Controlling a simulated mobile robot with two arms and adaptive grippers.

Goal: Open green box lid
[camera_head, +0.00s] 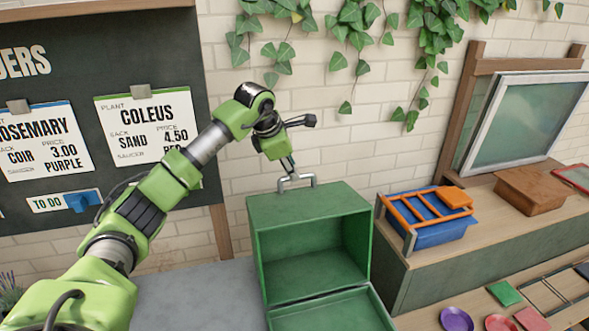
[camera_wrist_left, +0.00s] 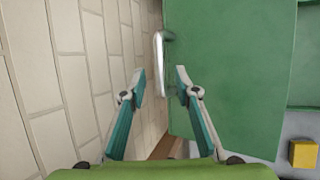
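The green box (camera_head: 315,206) stands in the middle of the head view near the brick wall. Its opening faces me and shows an empty-looking interior; a green panel (camera_head: 330,314) extends forward from the opening's lower edge. A metal handle (camera_head: 296,181) sits at the far edge of its upper panel. My left gripper (camera_head: 289,166) points down just above the handle. In the left wrist view its fingers (camera_wrist_left: 160,76) are apart, with the handle (camera_wrist_left: 159,62) ahead between them; contact is not visible. My right gripper is not in view.
The brick wall (camera_wrist_left: 85,80) is close beside the left gripper. A blue tray (camera_head: 438,234) with an orange rack stands on the ledge at right. Purple and red saucers (camera_head: 456,320) lie lower right. A yellow block (camera_wrist_left: 303,154) shows in the wrist view.

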